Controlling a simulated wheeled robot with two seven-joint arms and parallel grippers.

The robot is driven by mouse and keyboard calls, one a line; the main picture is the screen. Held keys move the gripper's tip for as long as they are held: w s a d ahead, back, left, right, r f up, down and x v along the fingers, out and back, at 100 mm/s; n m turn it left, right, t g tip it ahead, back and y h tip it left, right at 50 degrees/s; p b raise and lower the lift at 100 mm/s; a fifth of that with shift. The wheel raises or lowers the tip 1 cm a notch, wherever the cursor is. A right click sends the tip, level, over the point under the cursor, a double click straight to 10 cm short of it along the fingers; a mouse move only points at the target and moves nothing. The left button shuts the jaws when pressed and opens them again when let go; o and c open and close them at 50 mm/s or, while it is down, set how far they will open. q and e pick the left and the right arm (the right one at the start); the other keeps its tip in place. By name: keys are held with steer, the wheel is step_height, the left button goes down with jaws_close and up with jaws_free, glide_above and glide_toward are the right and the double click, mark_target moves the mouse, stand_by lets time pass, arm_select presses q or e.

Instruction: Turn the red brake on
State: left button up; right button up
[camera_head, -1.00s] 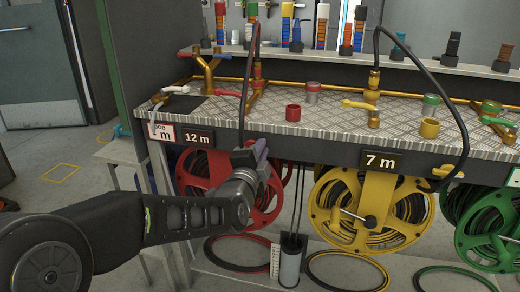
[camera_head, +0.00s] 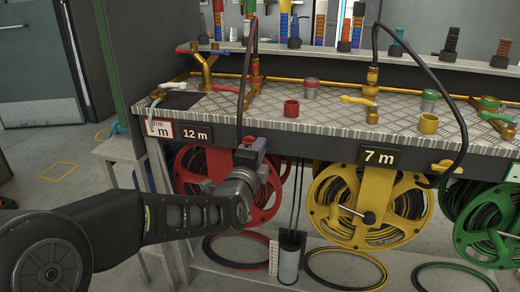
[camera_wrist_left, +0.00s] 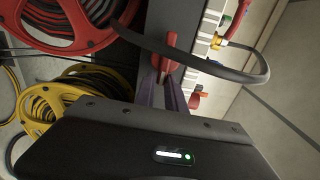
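The red hose reel (camera_head: 263,210) hangs under the left part of the bench, below the 12 m sign (camera_head: 196,134). My left gripper (camera_head: 254,148) is in front of its upper part, near the bench's front edge, and hides part of it. In the left wrist view its purple fingers (camera_wrist_left: 166,84) point at a red fitting (camera_wrist_left: 171,52) on the bench front. The fitting's lower end lies at the fingertips. The fingers are close together; I cannot tell whether they grip it. I cannot clearly identify the red brake. My right gripper is out of view.
A black hose (camera_wrist_left: 205,65) loops past the red fitting near the fingers. The yellow reel (camera_head: 335,195) and green reel (camera_head: 485,225) hang to the right. The bench top (camera_head: 330,122) carries pipes, valves and small cups. Loose hose rings lie below.

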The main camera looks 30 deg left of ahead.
arm_select(q)
steer(key=o, duration=0.5)
steer(key=shift+s+a+f, duration=0.1)
steer(key=shift+s+a, duration=0.05)
steer(key=shift+a, duration=0.25)
steer(key=shift+d, duration=0.2)
steer(key=b+v, duration=0.1)
steer(key=v, duration=0.6)
steer(key=shift+s, duration=0.35)
steer(key=shift+o, duration=0.2)
